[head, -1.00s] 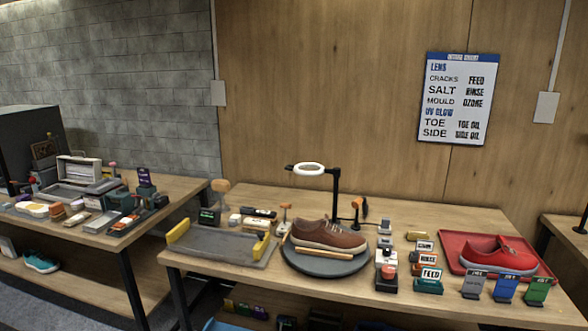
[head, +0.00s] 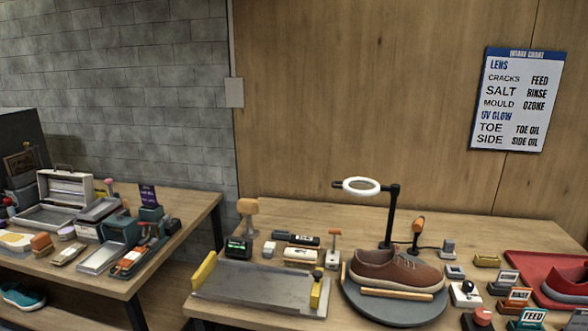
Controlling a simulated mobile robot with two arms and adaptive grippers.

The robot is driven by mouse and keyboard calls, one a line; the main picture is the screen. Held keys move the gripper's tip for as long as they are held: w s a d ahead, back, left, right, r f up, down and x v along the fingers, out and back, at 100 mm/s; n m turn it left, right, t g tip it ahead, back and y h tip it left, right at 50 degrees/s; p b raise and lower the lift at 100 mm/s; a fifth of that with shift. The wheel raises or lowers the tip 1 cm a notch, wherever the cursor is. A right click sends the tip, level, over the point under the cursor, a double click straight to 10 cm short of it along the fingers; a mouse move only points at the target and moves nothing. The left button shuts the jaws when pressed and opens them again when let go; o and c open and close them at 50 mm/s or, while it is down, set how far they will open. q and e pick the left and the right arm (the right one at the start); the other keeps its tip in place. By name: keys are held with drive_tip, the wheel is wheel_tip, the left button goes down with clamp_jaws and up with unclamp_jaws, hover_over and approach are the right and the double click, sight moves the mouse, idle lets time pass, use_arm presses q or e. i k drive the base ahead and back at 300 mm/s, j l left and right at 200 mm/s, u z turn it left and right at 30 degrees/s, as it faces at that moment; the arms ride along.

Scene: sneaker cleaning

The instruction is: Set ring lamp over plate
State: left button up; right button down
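The ring lamp (head: 361,186) has a white ring on a black arm and an upright black post (head: 391,215) on the table. Its ring hangs above the area left of the shoe's middle, well clear of it. The round dark grey plate (head: 388,312) lies below, near the table's front. A brown sneaker (head: 395,270) and a wooden bar (head: 397,294) rest on the plate. Neither of my grippers is in view.
A grey tray with yellow ends (head: 260,285) lies left of the plate. Small stamps, blocks and labelled signs (head: 533,318) crowd the right. A red tray (head: 540,265) holds a red shoe (head: 568,283). A second table (head: 185,198) with boxes stands left. A wall chart (head: 508,100) hangs behind.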

sight(394, 189)
drive_tip(key=i+j, duration=0.55)
drive_tip(key=j, duration=0.3)
drive_tip(key=i+j, duration=0.6)
drive_tip(key=j, duration=0.2)
